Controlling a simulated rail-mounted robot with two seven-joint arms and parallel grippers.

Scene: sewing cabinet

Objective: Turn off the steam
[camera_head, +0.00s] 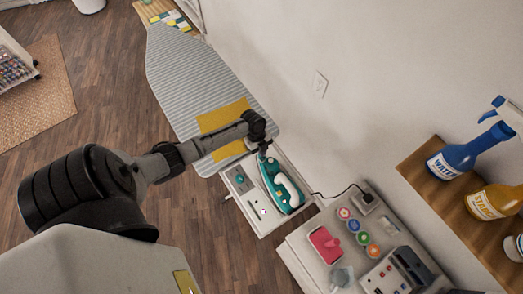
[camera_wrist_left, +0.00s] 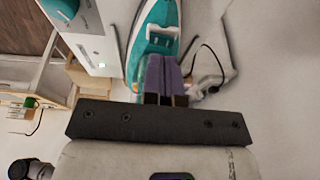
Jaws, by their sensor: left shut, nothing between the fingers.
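A teal and white iron (camera_head: 281,184) rests on a white steam station (camera_head: 258,218) at the end of the ironing board. It also shows in the left wrist view (camera_wrist_left: 157,22). The station has a teal knob (camera_head: 239,178), partly visible in the left wrist view (camera_wrist_left: 62,6), and a small green-lit spot (camera_wrist_left: 102,65) on its panel. My left gripper (camera_head: 263,153) is over the far end of the iron. Its purple fingers (camera_wrist_left: 161,75) are together and empty, overlapping the iron in the wrist view; I cannot tell whether they touch it. My right gripper is out of view.
The striped ironing board (camera_head: 185,75) carries a yellow cloth (camera_head: 222,115). A side table (camera_head: 300,250) holds a pink item (camera_head: 325,244) and several coloured discs. A wooden shelf (camera_head: 428,158) with spray bottles is at the right. A black cord (camera_head: 335,195) runs from the iron area.

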